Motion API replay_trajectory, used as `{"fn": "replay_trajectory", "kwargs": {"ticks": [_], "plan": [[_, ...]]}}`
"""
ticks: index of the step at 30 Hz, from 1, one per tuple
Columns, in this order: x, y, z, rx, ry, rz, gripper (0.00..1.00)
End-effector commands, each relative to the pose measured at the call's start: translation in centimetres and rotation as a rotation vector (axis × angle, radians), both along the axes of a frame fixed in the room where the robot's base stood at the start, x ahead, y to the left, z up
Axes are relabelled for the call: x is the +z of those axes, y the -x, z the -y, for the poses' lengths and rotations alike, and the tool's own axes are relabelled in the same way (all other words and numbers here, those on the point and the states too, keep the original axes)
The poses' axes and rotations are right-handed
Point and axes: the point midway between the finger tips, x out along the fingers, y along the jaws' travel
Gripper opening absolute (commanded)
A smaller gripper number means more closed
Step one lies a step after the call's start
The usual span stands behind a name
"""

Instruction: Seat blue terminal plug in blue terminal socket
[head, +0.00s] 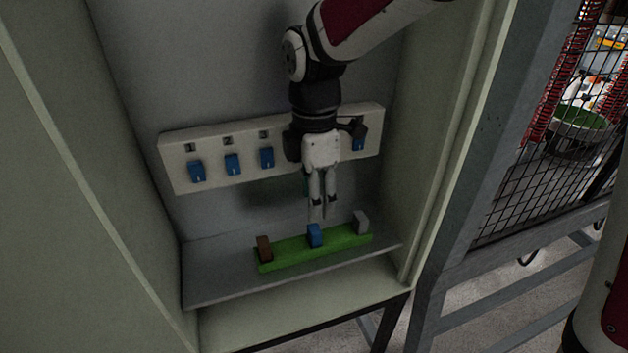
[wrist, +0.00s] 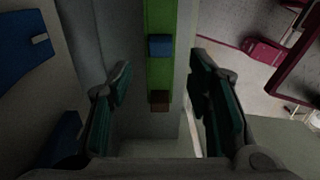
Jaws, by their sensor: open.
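The blue plug (head: 314,235) stands upright in the middle of a green rail (head: 341,241) on the cabinet shelf. In the wrist view the blue plug (wrist: 160,46) shows ahead, between the lines of the two fingers. My gripper (head: 318,214) points down just above the blue plug, open and empty; its spread fingers also show in the wrist view (wrist: 163,82). A pale panel (head: 176,172) on the back wall carries several blue blocks (head: 233,164) with small dark openings above some. I cannot tell which is the blue socket; my arm hides part of the panel.
A brown block (head: 264,248) and a grey block (head: 361,222) stand at the left and right ends of the rail. Cabinet walls enclose the shelf (head: 215,277) at left, right and back. The shelf's left part is clear.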

Motion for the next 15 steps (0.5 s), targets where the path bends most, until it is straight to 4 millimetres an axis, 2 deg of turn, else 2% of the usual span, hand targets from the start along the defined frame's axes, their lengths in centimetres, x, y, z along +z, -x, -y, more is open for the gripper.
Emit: {"fn": "replay_trajectory", "kwargs": {"ticks": [6, 15], "plan": [[2.8, -0.1, 0.0, 0.000, -0.002, 0.002, 0.46], [3.7, 0.1, 0.1, -0.012, 0.001, 0.003, 0.46]]}}
